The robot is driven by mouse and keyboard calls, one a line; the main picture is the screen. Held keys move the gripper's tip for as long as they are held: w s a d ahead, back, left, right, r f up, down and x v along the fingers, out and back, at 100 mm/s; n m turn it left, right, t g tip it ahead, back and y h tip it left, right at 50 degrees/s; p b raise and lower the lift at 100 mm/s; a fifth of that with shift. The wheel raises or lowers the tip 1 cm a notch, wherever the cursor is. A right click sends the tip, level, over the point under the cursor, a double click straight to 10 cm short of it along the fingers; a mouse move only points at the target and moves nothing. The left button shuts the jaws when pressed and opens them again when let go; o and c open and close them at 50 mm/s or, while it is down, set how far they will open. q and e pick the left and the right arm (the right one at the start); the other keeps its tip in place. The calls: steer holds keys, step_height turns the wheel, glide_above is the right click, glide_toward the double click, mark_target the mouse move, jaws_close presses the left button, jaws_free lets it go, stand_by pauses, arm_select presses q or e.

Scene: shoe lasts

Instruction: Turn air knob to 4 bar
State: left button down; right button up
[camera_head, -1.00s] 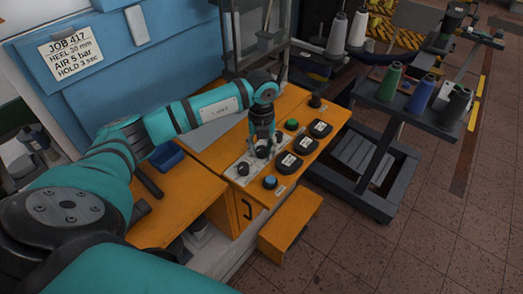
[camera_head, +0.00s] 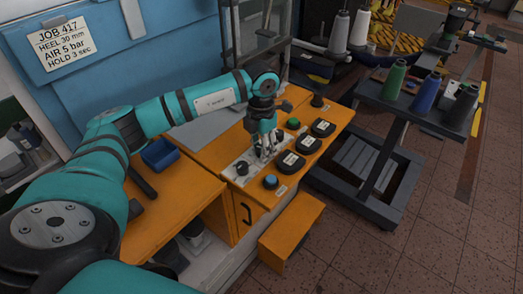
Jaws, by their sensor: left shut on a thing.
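The orange machine console (camera_head: 212,193) carries a white control plate (camera_head: 233,181). A small black knob (camera_head: 242,168) stands on the plate's left part. My left gripper (camera_head: 265,154) points down onto the right part of the plate, its fingers shut on a knob there. The fingers hide that knob and its markings, so its setting cannot be read. The job card (camera_head: 62,45) on the blue panel reads "AIR 5 bar", with heel 30 mm and hold 3 sec. My right gripper is out of view.
A blue button (camera_head: 270,182), a green button (camera_head: 293,123) and black dials with white labels (camera_head: 308,144) lie close around the gripper. A blue tray (camera_head: 162,154) sits at left. A dark cart (camera_head: 405,107) with thread spools stands at right.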

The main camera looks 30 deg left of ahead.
arm_select(q)
steer(key=m+b, duration=0.1)
steer(key=m, duration=0.2)
steer(key=shift+w+r+m, duration=0.1)
steer(key=shift+m, duration=0.3)
stand_by(0.4)
steer(key=c, duration=0.9)
jaws_free()
steer(key=shift+c, duration=0.2)
step_height(320, 180, up, 12)
